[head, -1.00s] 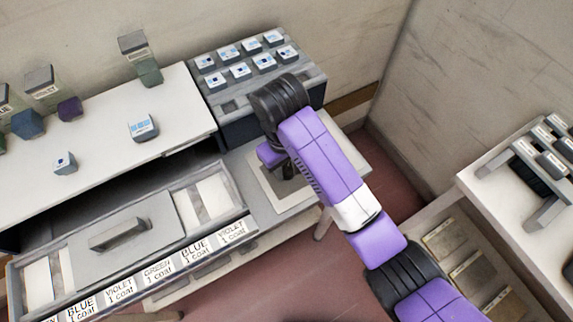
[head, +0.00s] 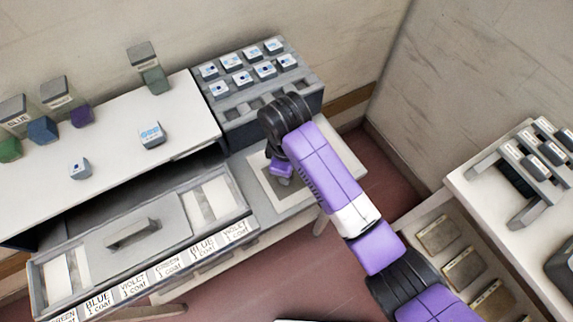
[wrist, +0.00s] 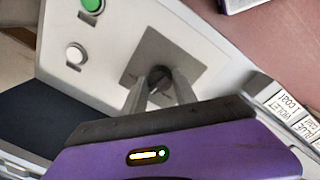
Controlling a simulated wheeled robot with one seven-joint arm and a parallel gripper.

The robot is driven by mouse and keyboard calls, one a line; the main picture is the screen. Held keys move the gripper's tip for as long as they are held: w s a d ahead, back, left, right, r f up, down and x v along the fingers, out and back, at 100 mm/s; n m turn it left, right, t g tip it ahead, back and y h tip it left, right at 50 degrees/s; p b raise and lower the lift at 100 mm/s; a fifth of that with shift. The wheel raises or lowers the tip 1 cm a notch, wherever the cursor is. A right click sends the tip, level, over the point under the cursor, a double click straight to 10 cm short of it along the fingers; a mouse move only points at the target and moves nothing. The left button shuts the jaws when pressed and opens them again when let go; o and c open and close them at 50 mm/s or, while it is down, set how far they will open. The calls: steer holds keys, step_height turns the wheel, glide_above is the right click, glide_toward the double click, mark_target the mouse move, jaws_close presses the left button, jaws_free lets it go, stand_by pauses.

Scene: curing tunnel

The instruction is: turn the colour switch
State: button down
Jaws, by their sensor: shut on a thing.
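The colour switch (wrist: 159,74) is a dark round knob on a grey square plate (wrist: 150,50), set in a pale panel in the wrist view. My gripper (wrist: 161,86) has its two grey fingers closed about the knob, which they partly hide. In the head view my gripper (head: 282,172) is down at the pale panel (head: 262,183) beside the tunnel, and my arm hides much of it. The knob cannot be made out there. Any pointer mark or colour setting on the switch cannot be read.
A green button (wrist: 92,5) and a white button (wrist: 75,54) sit on the same panel. A rack of labelled blocks (head: 245,70) stands behind my arm. The labelled tray (head: 135,240) lies at left, and another table (head: 490,185) stands at right.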

steer(key=n+p, duration=0.1)
steer(key=n, duration=0.4)
steer(key=shift+n+p, duration=0.3)
steer(key=n, duration=0.6)
steer(key=shift+y, duration=0.3)
steer(key=shift+n, duration=0.3)
steer(key=c, duration=1)
jaws_free()
steer(key=shift+s+d+r+b, duration=0.15)
steer(key=shift+r+b, duration=0.2)
steer(key=shift+r, duration=1.6)
steer(key=shift+d+r+b, duration=0.1)
steer(key=shift+r+b, duration=0.25)
steer(key=shift+r, duration=1.6)
